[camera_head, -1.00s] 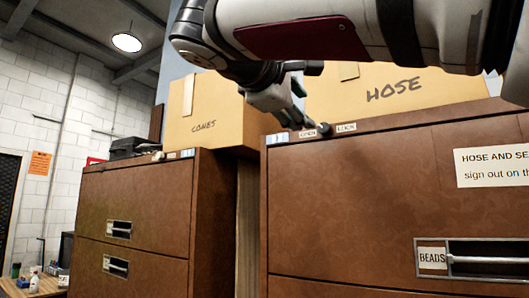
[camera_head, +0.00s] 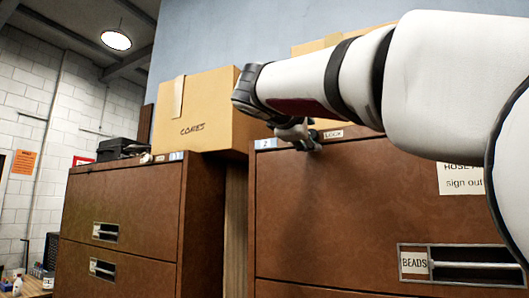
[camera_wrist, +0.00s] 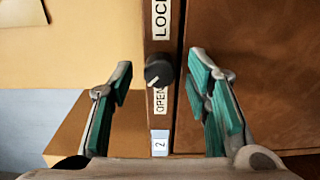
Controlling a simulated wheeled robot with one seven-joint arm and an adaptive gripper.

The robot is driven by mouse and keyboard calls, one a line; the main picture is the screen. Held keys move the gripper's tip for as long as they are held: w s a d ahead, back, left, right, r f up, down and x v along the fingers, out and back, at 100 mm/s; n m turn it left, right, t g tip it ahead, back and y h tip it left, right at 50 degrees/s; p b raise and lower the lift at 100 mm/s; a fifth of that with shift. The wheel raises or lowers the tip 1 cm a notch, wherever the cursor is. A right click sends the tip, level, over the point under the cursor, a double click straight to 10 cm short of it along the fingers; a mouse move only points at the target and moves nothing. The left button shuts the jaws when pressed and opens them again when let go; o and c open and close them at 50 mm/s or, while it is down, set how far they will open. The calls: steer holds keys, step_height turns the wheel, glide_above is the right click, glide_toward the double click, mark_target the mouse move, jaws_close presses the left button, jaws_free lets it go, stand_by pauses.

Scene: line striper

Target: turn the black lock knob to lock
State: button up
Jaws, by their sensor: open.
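The black lock knob (camera_wrist: 158,73) sits on the brown cabinet's top front strip, between the LOCK label (camera_wrist: 160,19) and the OPEN label (camera_wrist: 159,101). Its white pointer mark slants down toward the OPEN label in the wrist view. My gripper (camera_wrist: 160,74) is open, with one green-padded finger on each side of the knob and a visible gap to both. In the head view my gripper (camera_head: 299,137) is at the cabinet's top front edge, just left of the LOCK label (camera_head: 333,134). There it covers the OPEN label and most of the knob.
The cabinet (camera_head: 330,205) has a BEADS drawer handle (camera_head: 460,264) and a paper sign. A cardboard box marked CONES (camera_head: 195,112) stands to the left, above a second cabinet (camera_head: 120,205). Another box, mostly behind my arm, is on the knob's cabinet.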

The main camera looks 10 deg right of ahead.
steer(key=shift+c, duration=0.5)
jaws_close()
steer(key=shift+f+m+b, duration=0.1)
steer(key=shift+m+b, duration=4.8)
steer(key=shift+m, duration=4)
